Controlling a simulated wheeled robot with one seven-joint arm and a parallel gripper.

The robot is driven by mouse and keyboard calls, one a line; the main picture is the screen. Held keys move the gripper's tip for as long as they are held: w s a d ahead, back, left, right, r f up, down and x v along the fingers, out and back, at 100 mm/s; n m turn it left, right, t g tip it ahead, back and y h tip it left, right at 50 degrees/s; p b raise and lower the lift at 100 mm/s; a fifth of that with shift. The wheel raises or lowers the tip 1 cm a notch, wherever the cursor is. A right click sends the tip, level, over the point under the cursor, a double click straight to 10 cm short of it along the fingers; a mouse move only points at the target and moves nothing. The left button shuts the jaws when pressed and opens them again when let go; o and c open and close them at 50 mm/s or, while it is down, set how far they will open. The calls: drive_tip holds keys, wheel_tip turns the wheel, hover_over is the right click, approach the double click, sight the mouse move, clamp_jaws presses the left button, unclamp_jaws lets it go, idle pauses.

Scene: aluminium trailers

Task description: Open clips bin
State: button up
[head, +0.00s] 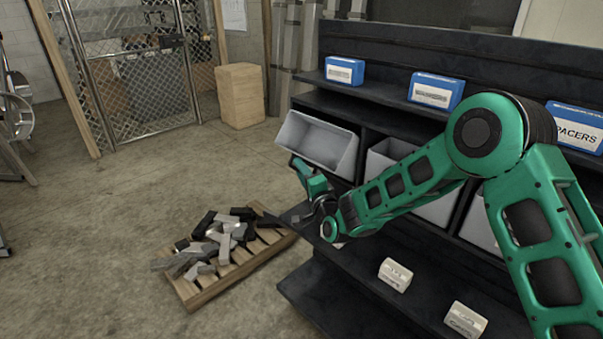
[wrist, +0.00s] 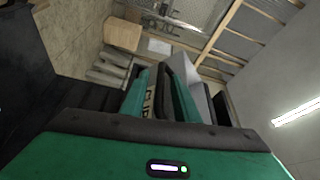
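A light grey bin (head: 318,143) at the left end of the rack is tilted outward, with its open top showing. The lettering on its label is not readable in the head view. My gripper (head: 301,168) is at the bin's lower front, pointing up and left. In the wrist view my gripper's two green fingers (wrist: 158,90) stand apart, with a strip of pale lettering between them that I cannot fully read. The grey bin (wrist: 195,75) shows just right of the fingers. I cannot tell whether the fingers touch it.
More grey bins (head: 393,152) sit to the right, partly behind my arm. Blue labelled boxes (head: 345,70) stand on the dark rack (head: 390,125). White boxes (head: 396,274) lie on the low shelf. A wooden pallet (head: 250,262) with metal pieces lies on the floor left of the rack.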

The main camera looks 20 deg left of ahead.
drive_tip(key=v, duration=1)
drive_tip(key=shift+s+d, duration=0.25)
drive_tip(key=shift+d, duration=0.05)
